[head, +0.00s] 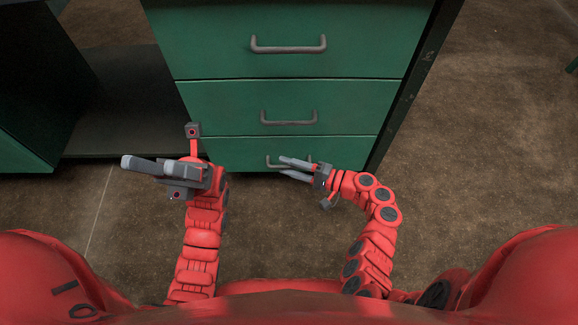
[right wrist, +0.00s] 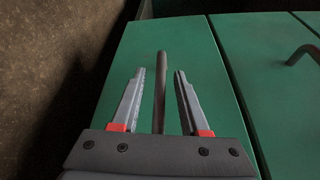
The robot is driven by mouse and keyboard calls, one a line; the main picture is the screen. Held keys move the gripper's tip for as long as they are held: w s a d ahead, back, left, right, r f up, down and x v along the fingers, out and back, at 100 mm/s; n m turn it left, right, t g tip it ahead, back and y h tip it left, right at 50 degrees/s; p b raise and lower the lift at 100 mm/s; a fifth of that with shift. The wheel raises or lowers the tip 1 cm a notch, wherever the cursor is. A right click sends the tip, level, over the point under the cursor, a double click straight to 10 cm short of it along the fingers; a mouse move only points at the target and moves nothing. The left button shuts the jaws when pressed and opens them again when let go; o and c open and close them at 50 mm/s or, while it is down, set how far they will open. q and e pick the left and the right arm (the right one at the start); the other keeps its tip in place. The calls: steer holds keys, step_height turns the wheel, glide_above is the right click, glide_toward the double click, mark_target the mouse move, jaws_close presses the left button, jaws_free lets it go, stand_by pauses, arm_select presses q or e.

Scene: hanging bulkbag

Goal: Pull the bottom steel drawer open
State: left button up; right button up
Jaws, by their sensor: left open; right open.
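The bottom steel drawer (head: 240,154) is the lowest green front of the cabinet, and it looks shut. Its grey bar handle (head: 271,162) is partly hidden behind my right gripper in the head view. My right gripper (head: 283,167) is open at this handle. In the right wrist view the handle (right wrist: 160,85) runs between the two open fingers (right wrist: 158,75), with a gap on each side; I cannot tell how deep it sits between them. My left gripper (head: 128,163) is open and empty, left of the drawers and away from the handle.
Above are the middle drawer (head: 350,103) and the top drawer (head: 200,40), both shut with grey handles. A dark open bay (head: 125,90) lies left of the drawers. The brown floor (head: 480,150) is clear on the right.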

steer(key=shift+c, duration=0.3)
jaws_close()
stand_by(1.2)
